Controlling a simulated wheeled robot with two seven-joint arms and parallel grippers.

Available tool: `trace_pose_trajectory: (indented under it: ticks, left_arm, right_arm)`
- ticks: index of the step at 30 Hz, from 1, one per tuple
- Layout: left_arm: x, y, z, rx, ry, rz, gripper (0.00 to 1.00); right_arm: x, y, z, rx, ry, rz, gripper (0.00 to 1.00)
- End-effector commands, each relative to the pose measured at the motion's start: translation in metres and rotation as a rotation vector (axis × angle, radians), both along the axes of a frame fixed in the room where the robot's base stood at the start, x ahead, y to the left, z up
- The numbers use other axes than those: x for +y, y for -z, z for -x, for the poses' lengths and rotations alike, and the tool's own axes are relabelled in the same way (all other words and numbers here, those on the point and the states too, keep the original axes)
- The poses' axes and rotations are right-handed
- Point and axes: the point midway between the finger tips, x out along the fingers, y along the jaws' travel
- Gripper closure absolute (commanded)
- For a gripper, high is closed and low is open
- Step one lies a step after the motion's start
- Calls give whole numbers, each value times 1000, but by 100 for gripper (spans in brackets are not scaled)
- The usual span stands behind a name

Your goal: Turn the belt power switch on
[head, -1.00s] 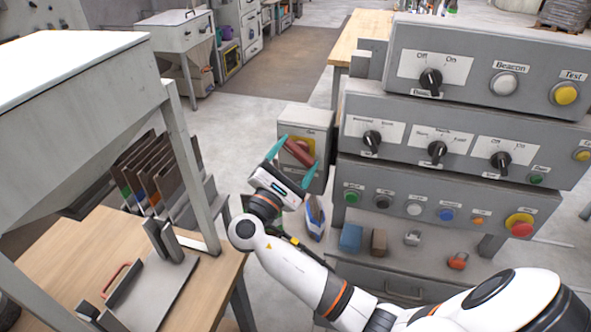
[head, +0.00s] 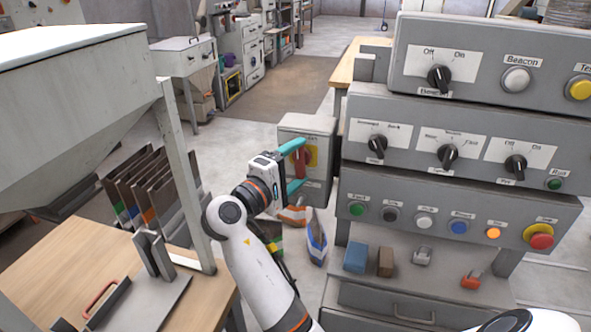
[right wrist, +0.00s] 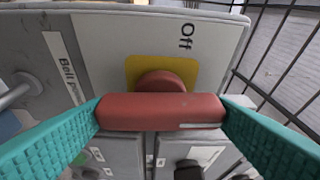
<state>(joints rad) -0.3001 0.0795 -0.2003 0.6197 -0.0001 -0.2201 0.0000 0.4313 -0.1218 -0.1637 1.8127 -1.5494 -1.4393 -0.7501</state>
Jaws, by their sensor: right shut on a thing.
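The belt power switch is a red bar handle (head: 300,160) on a yellow plate (head: 312,155), on the front of a grey box (head: 318,127) left of the control panels. My right gripper (head: 301,164) is shut on the handle, one teal finger at each end. In the right wrist view the red handle (right wrist: 160,112) spans between both fingers, in front of the yellow plate (right wrist: 190,68). An "Off" label shows above it, and a partly hidden "Belt" label at left. In the head view the handle stands near upright. My left gripper is not in view.
Stacked grey panels (head: 450,140) with knobs and buttons stand to the right. An orange lamp (head: 493,233) on the lowest panel looks bright. A wooden table (head: 60,270) and a grey hopper (head: 80,110) are at left. Blue (head: 355,257) and brown blocks lie on the shelf below.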

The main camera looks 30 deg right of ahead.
Motion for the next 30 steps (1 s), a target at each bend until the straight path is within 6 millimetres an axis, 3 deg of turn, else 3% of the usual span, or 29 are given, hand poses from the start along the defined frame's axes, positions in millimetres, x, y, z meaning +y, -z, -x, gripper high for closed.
trace_pose_trajectory:
  ticks: [22, 23, 24, 26, 30]
  left_arm:
    - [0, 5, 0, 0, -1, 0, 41]
    - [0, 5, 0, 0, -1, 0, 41]
    - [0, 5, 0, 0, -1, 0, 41]
    - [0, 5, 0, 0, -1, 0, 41]
    - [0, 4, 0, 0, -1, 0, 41]
  right_arm:
    - [0, 2, 0, -61, -1, -59, 46]
    - [0, 2, 0, -61, -1, -59, 19]
    - [0, 2, 0, -61, 0, -59, 12]
    - [0, 1, 0, -60, 0, -57, 2]
    - [0, 1, 0, -61, 0, -55, 2]
